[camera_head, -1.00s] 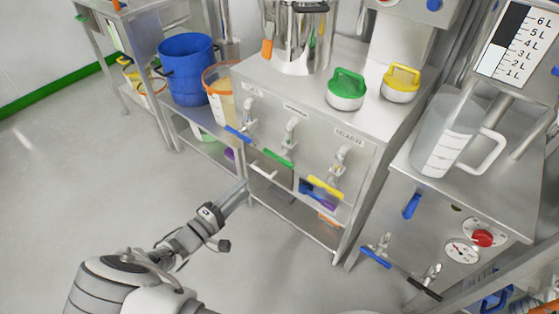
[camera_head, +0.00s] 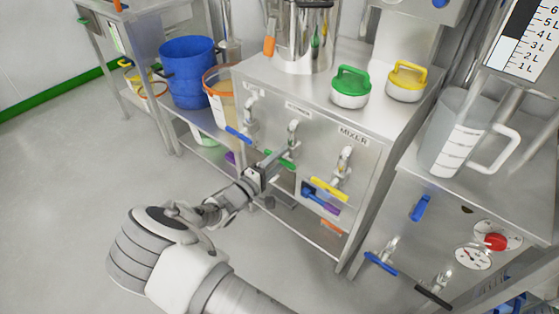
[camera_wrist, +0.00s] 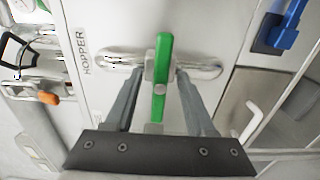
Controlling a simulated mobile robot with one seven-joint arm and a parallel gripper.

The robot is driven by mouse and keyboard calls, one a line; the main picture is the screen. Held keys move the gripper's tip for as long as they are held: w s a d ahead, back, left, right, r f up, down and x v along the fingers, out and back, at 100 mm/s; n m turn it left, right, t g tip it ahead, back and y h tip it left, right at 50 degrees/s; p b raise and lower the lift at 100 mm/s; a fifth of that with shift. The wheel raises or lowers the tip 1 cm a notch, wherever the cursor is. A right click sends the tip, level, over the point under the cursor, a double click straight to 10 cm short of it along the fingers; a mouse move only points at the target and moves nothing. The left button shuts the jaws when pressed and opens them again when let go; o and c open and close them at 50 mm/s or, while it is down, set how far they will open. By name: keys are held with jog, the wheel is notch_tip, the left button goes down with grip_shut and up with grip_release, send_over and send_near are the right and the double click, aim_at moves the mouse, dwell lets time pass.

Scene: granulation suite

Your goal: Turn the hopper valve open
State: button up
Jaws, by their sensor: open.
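The hopper valve has a green lever handle (camera_head: 285,161) and is the middle one of three valves on the steel cabinet front. In the wrist view the green handle (camera_wrist: 163,80) lies crosswise to its metal pipe (camera_wrist: 120,60), beside the label HOPPER (camera_wrist: 82,52). My gripper (camera_head: 281,160) is at the valve from the front left. In the wrist view my gripper (camera_wrist: 161,85) is open, with one finger on each side of the handle. I cannot tell whether a finger touches it. The fingers partly hide the pipe.
A blue-handled valve (camera_head: 239,134) is left and a yellow-handled valve (camera_head: 329,189) right, under the label MIXER (camera_head: 353,135). Green (camera_head: 350,88) and yellow (camera_head: 406,82) lidded pots and a steel vessel (camera_head: 303,35) stand on top. The floor at left is clear.

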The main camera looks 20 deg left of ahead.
grip_shut()
jog(key=shift+n+p, duration=0.3)
dwell(0.3)
jog(key=n+p, duration=0.2)
jog(key=n, duration=0.1)
jog(key=shift+r, duration=0.15)
jog(key=n+p, duration=0.2)
jog(key=n, duration=0.3)
jog(key=n+p, duration=0.1)
jog(key=n, duration=0.3)
jog(key=shift+n+p, duration=0.3)
jog(key=shift+p, duration=0.1)
jog(key=shift+n+p, duration=0.4)
jog(key=shift+n, duration=1.9)
